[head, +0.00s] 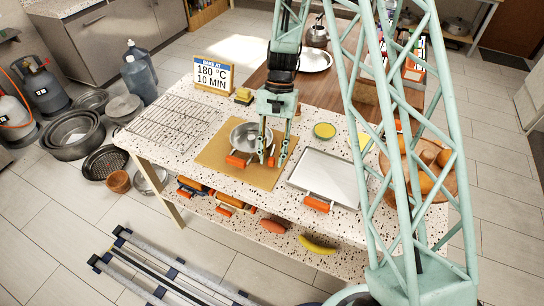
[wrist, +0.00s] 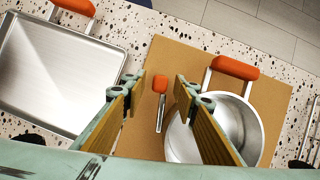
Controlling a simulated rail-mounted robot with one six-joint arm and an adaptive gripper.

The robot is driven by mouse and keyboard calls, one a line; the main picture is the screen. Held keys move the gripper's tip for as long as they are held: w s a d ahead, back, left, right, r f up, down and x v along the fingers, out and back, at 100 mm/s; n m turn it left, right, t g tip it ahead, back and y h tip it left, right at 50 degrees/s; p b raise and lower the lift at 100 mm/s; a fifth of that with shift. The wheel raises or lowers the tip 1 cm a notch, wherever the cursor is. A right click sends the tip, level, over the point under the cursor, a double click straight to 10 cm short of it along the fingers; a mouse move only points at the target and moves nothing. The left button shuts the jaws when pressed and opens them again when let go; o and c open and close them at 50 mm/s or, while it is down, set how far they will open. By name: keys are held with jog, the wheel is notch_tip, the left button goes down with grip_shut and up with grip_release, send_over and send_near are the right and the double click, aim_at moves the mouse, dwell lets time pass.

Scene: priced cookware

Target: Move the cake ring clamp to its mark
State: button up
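A small piece with an orange grip and a metal shank, which looks like the cake ring clamp (wrist: 160,104), lies on the tan board (wrist: 150,62). It also shows in the head view (head: 271,161), partly hidden by my fingers. My gripper (head: 273,156) points down over the board. In the wrist view my gripper (wrist: 157,88) is open, with the clamp between and beyond its two fingers, and nothing held. A steel pan (wrist: 240,122) with an orange handle stands on the board, right of the clamp and partly behind the right finger. I cannot make out a mark for the clamp.
A metal tray (head: 324,174) with an orange handle lies right of the board. A wire rack (head: 175,122) lies to the left. A green-yellow disc (head: 324,131), a sponge (head: 244,95) and a "BAKE AT 180 °C 10 MIN" sign (head: 213,76) stand behind. A bread basket (head: 447,178) is at right.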

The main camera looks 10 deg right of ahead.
jog(key=shift+r, duration=0.1)
jog(key=v, duration=1.2)
jog(key=shift+c, duration=0.2)
